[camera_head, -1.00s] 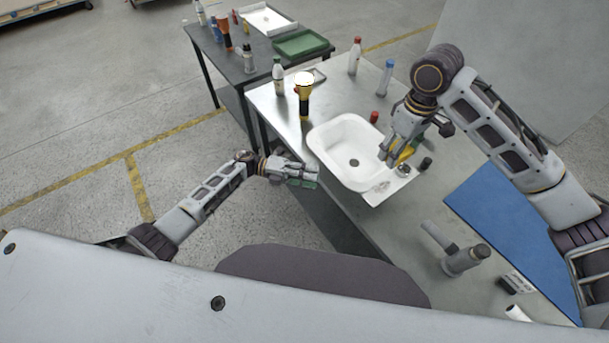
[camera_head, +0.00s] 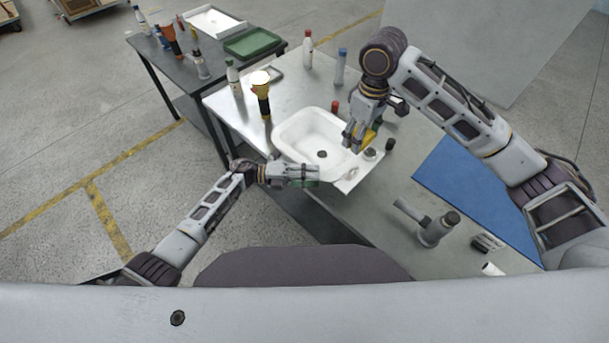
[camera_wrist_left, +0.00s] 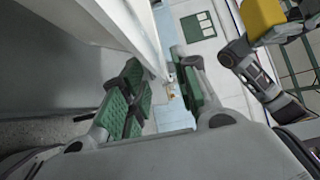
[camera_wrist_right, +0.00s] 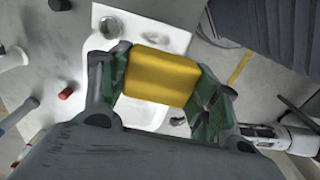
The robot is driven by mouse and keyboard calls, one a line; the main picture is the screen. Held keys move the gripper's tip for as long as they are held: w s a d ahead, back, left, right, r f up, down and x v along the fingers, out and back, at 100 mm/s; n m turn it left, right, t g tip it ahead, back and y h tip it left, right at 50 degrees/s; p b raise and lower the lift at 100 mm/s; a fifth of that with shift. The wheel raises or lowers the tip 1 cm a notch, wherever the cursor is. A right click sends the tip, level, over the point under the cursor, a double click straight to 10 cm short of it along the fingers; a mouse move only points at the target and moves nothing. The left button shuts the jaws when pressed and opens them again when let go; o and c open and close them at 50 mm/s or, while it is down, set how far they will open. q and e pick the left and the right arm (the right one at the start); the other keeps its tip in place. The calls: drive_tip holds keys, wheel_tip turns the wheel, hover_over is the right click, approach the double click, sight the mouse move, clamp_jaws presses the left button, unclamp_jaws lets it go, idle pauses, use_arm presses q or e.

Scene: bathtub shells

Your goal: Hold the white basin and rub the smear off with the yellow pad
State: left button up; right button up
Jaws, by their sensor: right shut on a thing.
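My left gripper (camera_head: 316,174) is at the basin's near edge. In the left wrist view its green-padded fingers (camera_wrist_left: 158,88) stand apart, with the white basin wall (camera_wrist_left: 148,38) reaching between them. My right gripper (camera_head: 361,138) is shut on the yellow pad (camera_head: 369,139) above the basin's right side. The pad (camera_wrist_right: 160,76) spans between its fingers in the right wrist view.
A yellow-black torch (camera_head: 262,100), a white bottle (camera_head: 307,50) and a blue-capped bottle (camera_head: 341,68) stand behind the basin. A red cap (camera_head: 335,107) is near its far rim. A blue mat (camera_head: 470,185) and a grey tool (camera_head: 433,228) lie to the right.

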use_arm(q)
drive_tip(key=shift+d, duration=0.1)
drive_tip(key=shift+c, duration=0.4)
clamp_jaws()
drive_tip(key=shift+o, duration=0.6)
unclamp_jaws()
clamp_jaws()
idle(0.7)
